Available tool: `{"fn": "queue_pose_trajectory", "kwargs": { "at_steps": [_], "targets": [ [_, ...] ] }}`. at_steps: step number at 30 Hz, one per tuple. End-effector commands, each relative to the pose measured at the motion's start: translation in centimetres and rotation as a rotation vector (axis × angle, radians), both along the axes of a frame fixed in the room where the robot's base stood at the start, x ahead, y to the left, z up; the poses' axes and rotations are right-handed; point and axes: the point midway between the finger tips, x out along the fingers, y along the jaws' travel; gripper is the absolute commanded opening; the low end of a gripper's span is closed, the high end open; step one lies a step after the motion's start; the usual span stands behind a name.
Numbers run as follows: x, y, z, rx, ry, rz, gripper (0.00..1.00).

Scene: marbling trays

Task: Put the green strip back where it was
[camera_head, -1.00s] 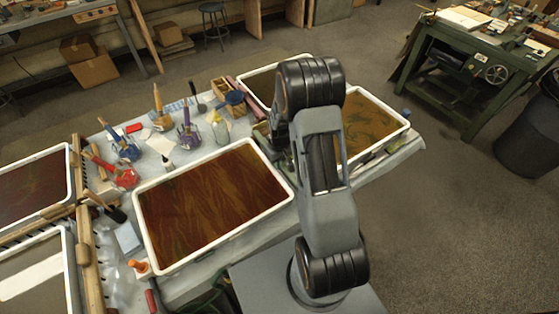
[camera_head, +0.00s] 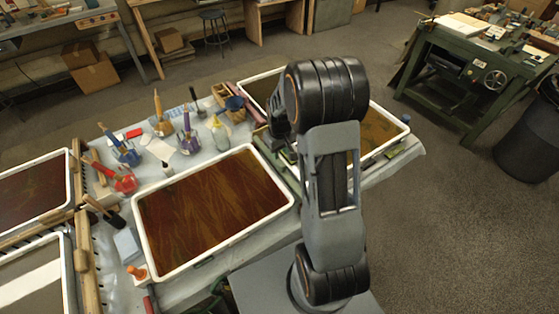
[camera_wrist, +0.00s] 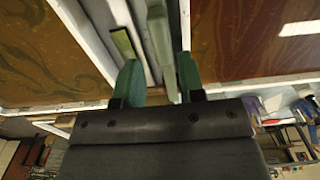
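In the wrist view, a pale green strip (camera_wrist: 159,40) lies in the gap between two marbling trays. The two teal fingers of my gripper (camera_wrist: 158,70) stand apart, one on each side of its near end. I see a gap at the left finger; whether the right finger touches the strip I cannot tell.
A dark red-brown tray (camera_head: 146,243) is left of my arm and an olive tray (camera_head: 398,133) is behind it. Bottles, brushes and a wooden box (camera_head: 234,113) stand at the table's back. A wooden rail (camera_head: 84,262) borders more trays at left. Open floor is at right.

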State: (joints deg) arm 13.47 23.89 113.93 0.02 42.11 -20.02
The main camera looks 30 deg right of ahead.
Motion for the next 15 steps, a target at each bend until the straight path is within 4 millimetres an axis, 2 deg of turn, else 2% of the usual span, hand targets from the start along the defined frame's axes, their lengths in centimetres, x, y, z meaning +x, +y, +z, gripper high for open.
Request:
{"fn": "queue_pose_trajectory", "kwargs": {
  "at_steps": [3,11,15],
  "targets": [
    [0.1,0.0,1.7,-0.001,-0.003,0.0,0.36],
    [-0.4,0.6,4.7,-0.004,-0.018,-0.004,0.36],
    [-2.2,2.4,8.2,-0.013,-0.071,-0.015,0.36]
  ]
}}
